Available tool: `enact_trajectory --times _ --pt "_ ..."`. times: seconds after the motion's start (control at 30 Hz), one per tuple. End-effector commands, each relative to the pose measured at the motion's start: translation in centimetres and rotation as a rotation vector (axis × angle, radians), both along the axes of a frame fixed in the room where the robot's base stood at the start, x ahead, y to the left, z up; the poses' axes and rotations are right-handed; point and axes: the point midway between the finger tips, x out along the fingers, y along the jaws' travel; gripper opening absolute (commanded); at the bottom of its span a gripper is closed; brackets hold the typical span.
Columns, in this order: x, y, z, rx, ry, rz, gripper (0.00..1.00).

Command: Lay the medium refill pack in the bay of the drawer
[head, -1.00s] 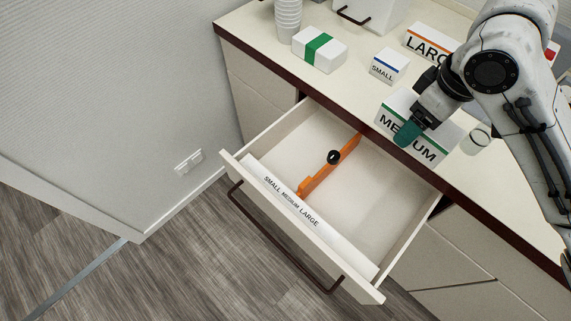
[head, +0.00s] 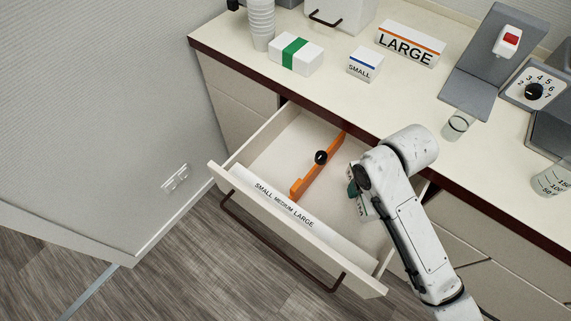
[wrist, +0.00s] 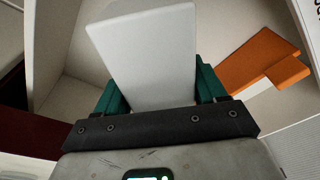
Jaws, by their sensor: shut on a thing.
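My gripper (head: 353,188) is shut on the medium refill pack (wrist: 148,55), a white box between the teal fingers in the wrist view. In the head view the pack (head: 362,206) is mostly hidden behind my arm. The gripper and pack are over the right part of the open drawer (head: 262,152). An orange divider (head: 308,178) with a black knob splits the drawer; in the wrist view the divider (wrist: 258,62) is right of the pack. I cannot tell whether the pack touches the drawer floor.
The drawer's front ledge (head: 285,204) reads SMALL MEDIUM LARGE. On the counter stand a LARGE box (head: 410,45), a SMALL box (head: 365,65), a green-banded pack (head: 295,54), stacked cups (head: 261,22) and a glass (head: 458,124). The drawer's left bay is empty.

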Motion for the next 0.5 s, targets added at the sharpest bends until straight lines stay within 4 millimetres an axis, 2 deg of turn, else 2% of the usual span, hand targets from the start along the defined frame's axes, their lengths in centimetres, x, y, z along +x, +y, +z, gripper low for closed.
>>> enact_trajectory --times 0.1,0.27,0.5 --pt "-0.8 0.6 -2.5 0.0 0.004 -0.078 0.35" --pt "-1.6 1.0 -5.0 -0.009 0.005 -0.151 0.35" --pt "-1.8 0.9 -5.1 -0.015 0.005 -0.158 0.35"
